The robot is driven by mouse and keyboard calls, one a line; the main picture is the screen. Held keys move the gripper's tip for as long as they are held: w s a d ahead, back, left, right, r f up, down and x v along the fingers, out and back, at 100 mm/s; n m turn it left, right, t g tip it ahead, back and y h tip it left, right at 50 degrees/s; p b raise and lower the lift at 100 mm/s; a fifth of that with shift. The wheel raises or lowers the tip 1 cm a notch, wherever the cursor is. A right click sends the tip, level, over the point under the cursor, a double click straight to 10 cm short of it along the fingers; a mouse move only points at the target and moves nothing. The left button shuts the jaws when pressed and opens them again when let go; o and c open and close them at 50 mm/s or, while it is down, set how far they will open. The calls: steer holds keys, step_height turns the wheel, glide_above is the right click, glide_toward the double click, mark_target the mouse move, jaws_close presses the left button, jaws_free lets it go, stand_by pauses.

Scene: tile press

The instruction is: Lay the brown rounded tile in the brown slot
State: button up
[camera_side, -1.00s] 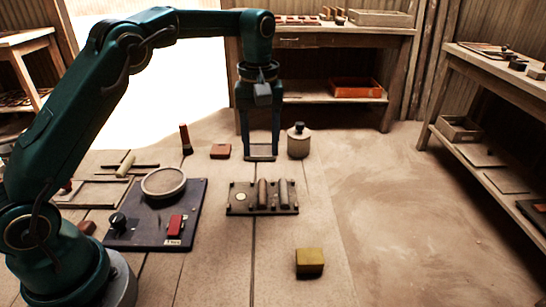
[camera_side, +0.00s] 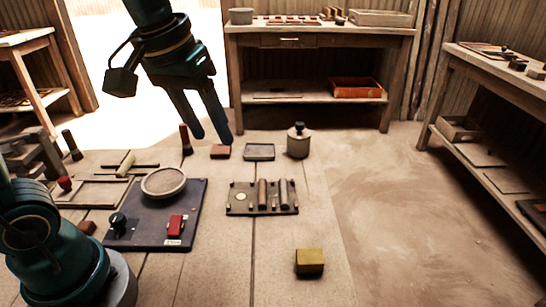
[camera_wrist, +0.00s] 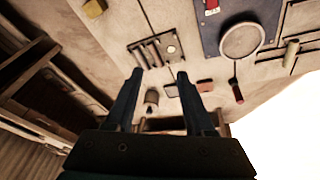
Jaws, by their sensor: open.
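My gripper (camera_side: 213,140) is open and empty, tilted, with its fingertips in front of or above a reddish-brown block (camera_side: 221,152) in the side view. I cannot tell the gap to it. In the wrist view my gripper (camera_wrist: 160,72) points toward the table, and the block (camera_wrist: 205,86) lies right of the fingers. A dark rack (camera_side: 235,209) holds two rounded bars, one brownish (camera_side: 262,194) and one greyer (camera_side: 284,194). It also shows in the wrist view (camera_wrist: 136,47). A shallow grey tray (camera_side: 260,152) lies beside the block. I cannot tell which part is the brown slot.
A grey jar (camera_side: 299,143) stands right of the tray. A dark blue board (camera_side: 142,236) bears a round disc (camera_side: 163,182) and a red piece (camera_side: 175,226). A yellow block (camera_side: 310,262) lies at the front. The table's right front is clear.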

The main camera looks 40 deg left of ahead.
steer(key=s+f+m+t, duration=0.2)
steer(key=s+f+m, duration=0.1)
steer(key=s, duration=0.6)
steer(key=shift+d+f+m, duration=0.3)
steer(key=shift+f, duration=0.45)
